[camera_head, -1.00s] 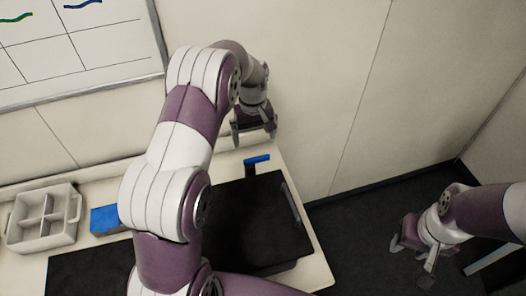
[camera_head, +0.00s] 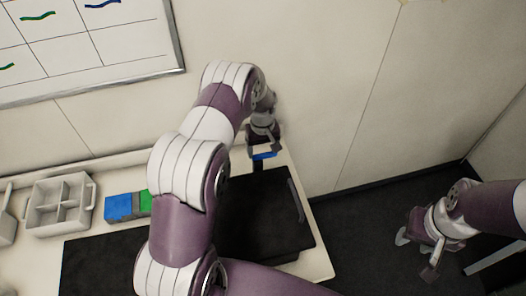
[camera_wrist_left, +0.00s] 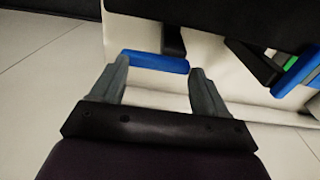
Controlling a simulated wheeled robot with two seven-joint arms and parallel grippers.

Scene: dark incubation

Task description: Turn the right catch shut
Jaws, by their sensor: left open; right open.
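The right catch is a blue bar (camera_head: 264,156) on a dark post at the back edge of a black box (camera_head: 265,225). My left gripper (camera_head: 263,150) is open and sits right over this catch, partly hiding it. In the left wrist view the blue bar (camera_wrist_left: 155,62) lies across the space between the two open fingertips (camera_wrist_left: 158,68); I cannot tell whether they touch it. My right gripper (camera_head: 424,245) is open, far from the box, over the dark floor.
A grey divided caddy (camera_head: 60,203) stands at the left on the pale bench. A blue block (camera_head: 118,206) and a green block (camera_head: 145,202) are beside my left arm, which hides part of the bench. The wall rises close behind the catch.

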